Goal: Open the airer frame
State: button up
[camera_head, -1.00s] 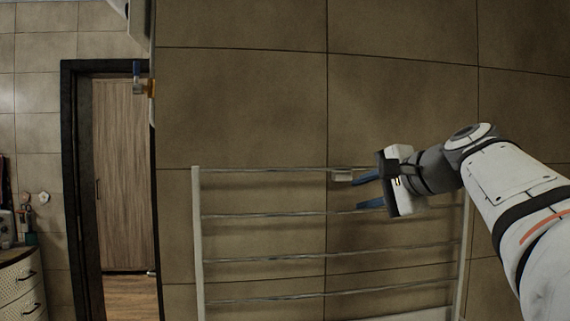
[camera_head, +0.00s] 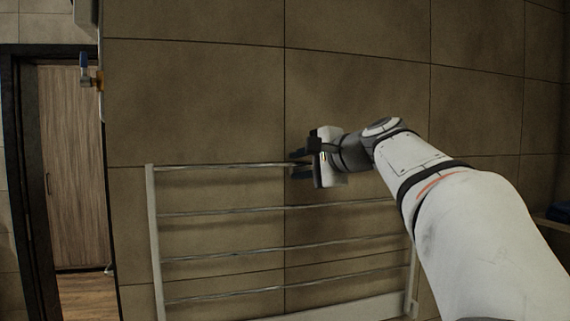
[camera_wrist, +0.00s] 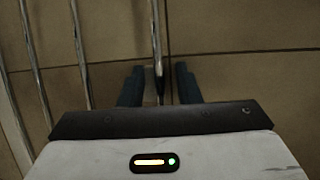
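The airer frame (camera_head: 153,230) is a pale frame with several thin metal bars, low against the tiled wall in the head view. Its top bar (camera_head: 225,166) runs from the left rail to my gripper (camera_head: 299,164). My gripper's dark blue fingers are apart, one above and one below the bar's line. In the wrist view the top bar (camera_wrist: 156,40) passes between the two fingers (camera_wrist: 160,85). A small pale tab (camera_wrist: 149,84) on the bar lies close to the left finger; I cannot tell whether they touch. The gripper hides the tab in the head view.
The tiled wall (camera_head: 200,100) rises behind the frame. A doorway with a wooden door (camera_head: 72,165) is at the left. A valve with a blue handle (camera_head: 85,70) is at the upper left. A ledge with a dark blue item (camera_head: 560,212) shows at the right edge.

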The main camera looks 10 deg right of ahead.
grip_shut()
jog(key=shift+f, duration=0.1)
dwell(0.5)
